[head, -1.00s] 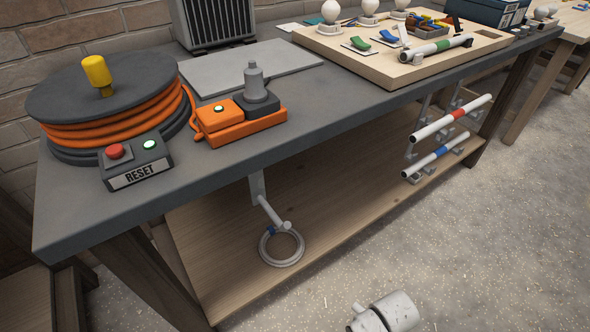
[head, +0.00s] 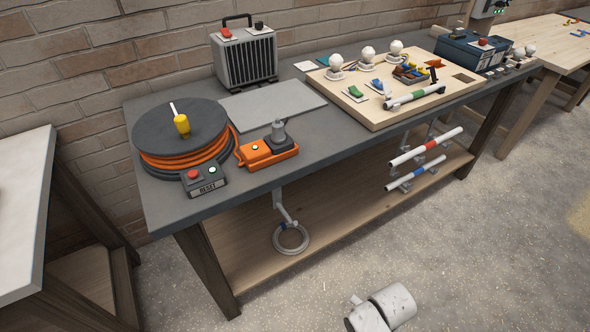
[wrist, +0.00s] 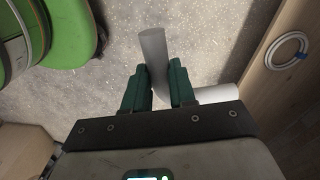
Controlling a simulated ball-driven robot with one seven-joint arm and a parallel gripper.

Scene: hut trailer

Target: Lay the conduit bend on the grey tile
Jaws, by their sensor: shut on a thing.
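In the wrist view my gripper (wrist: 162,78) has its two dark green fingers closed on the conduit bend (wrist: 153,46), a smooth light-grey pipe. One leg points up between the fingers, and the other leg comes out at the right; the fingers hide part of the curve. Bare floor shows behind it. The grey tile (head: 272,103) is a flat, pale slab on the dark workbench in the head view, between the cable reel and the wooden board, with a clear top. Neither the bend nor the gripper fingers can be made out in the head view.
On the workbench (head: 350,135), an orange cable reel (head: 160,160), an orange box (head: 265,152) and a reset box (head: 203,180) stand left and in front of the tile. A grey heater (head: 245,60) stands behind it. A wooden board (head: 375,115) is to the right.

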